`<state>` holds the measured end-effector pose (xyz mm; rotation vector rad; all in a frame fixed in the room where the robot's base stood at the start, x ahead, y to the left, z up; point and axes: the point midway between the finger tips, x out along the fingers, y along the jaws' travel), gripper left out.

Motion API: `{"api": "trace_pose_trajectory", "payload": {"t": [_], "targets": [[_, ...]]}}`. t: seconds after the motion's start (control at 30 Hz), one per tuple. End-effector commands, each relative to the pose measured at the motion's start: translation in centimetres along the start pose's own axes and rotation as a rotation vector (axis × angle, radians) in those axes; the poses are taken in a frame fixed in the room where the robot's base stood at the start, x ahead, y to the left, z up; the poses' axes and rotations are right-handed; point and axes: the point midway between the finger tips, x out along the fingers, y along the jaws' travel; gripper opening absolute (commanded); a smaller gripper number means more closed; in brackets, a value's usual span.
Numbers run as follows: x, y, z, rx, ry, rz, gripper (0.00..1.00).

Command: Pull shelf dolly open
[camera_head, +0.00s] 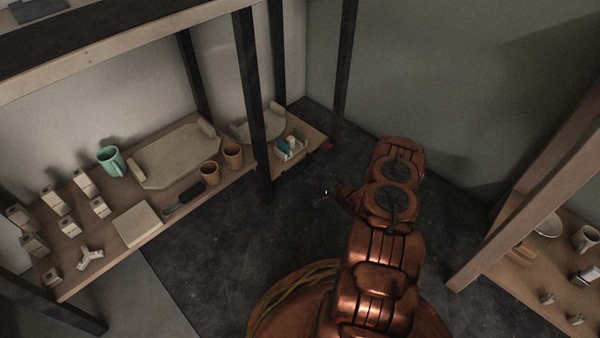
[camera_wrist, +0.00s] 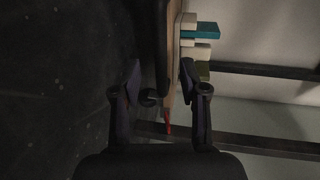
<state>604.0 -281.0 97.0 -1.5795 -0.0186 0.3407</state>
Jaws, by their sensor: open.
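The shelf dolly is not clearly set apart; a low wooden shelf board (camera_head: 313,137) at the back, beyond the dark post, is the likeliest part of it. A dark bar-like piece (camera_head: 299,165) runs along its front edge, and a small red piece (camera_head: 327,146) sits at its right end. My gripper (camera_head: 326,194) is open over the dark floor, in front of this board. In the wrist view, my open gripper (camera_wrist: 163,92) has a finger on each side of the dark bar (camera_wrist: 160,45), board edge (camera_wrist: 172,70) and red piece (camera_wrist: 168,122). Contact cannot be told.
A white holder (camera_head: 290,149) with coloured blocks stands on the board. A dark upright post (camera_head: 255,110) stands left of it. Another shelf unit (camera_head: 520,215) stands right. Dark floor (camera_head: 220,250) between them is clear.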

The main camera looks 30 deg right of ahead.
Motion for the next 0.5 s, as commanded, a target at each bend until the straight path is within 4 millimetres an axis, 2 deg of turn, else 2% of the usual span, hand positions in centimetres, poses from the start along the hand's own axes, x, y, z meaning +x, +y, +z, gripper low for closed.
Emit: {"api": "trace_pose_trajectory", "payload": {"t": [0.3,0.5], "targets": [[4.7,0.2,0.0,-0.006,-0.001,-0.003,0.43],[6.4,0.0,-0.1,-0.006,0.000,-0.002,0.43]]}}
